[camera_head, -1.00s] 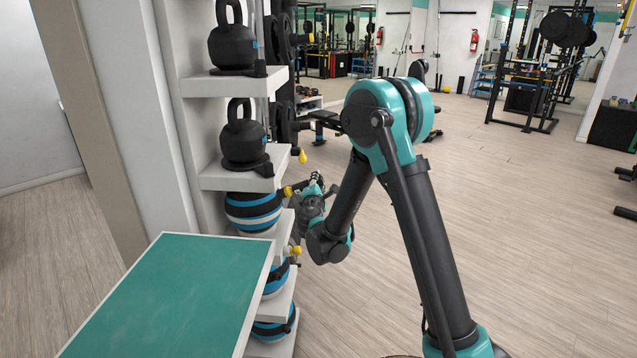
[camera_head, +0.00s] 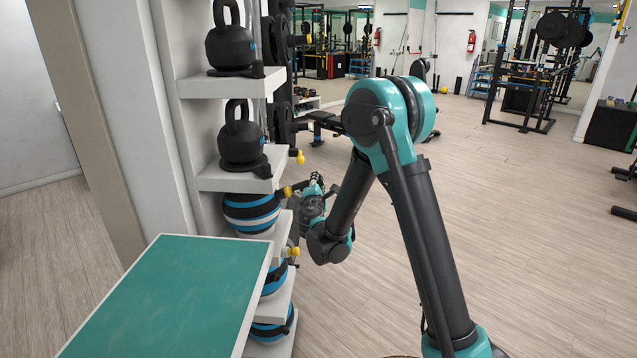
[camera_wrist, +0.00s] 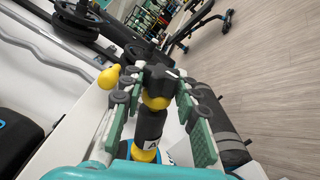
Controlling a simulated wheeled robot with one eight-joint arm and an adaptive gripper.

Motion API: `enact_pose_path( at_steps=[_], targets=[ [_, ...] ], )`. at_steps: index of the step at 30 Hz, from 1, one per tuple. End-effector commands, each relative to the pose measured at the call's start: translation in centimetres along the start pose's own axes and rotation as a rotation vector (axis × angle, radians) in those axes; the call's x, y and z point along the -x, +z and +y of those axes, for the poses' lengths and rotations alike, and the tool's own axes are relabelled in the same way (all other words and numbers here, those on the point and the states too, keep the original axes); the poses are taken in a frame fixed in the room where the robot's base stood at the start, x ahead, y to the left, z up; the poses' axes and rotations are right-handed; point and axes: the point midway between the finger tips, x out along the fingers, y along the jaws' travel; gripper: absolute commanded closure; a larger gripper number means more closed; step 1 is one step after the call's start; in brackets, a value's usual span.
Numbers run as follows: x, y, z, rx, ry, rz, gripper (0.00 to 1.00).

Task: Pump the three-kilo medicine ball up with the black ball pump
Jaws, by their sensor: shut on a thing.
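My gripper (camera_wrist: 155,105) is shut on a black tool with yellow bands and a black crosspiece, which looks like the ball pump (camera_wrist: 150,125). A white label marked "A" shows on it. In the head view my gripper (camera_head: 312,192) is beside the shelf front, and the pump's black and yellow end (camera_head: 287,191) points left toward the shelf. A black medicine ball with blue and white bands (camera_head: 250,213) sits on the shelf just left of it. Two similar balls (camera_head: 272,282) (camera_head: 270,330) sit on lower shelves. I cannot read which is three kilos, nor tell whether the pump touches a ball.
Black kettlebells (camera_head: 240,140) (camera_head: 230,45) stand on the upper shelves. Yellow knobs (camera_head: 299,156) stick out from the shelf fronts, close to my gripper. A green-topped table (camera_head: 165,300) stands in front of the rack at lower left. Open wooden floor lies to the right.

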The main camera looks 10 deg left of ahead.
Motion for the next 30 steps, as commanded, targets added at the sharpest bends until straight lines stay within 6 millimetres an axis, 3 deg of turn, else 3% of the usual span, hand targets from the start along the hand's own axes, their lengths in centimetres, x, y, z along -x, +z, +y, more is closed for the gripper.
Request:
enact_pose_path(
  at_steps=[30],
  targets=[
    [0.00,-0.71,0.01,0.000,0.000,0.000,1.00]
  ],
)
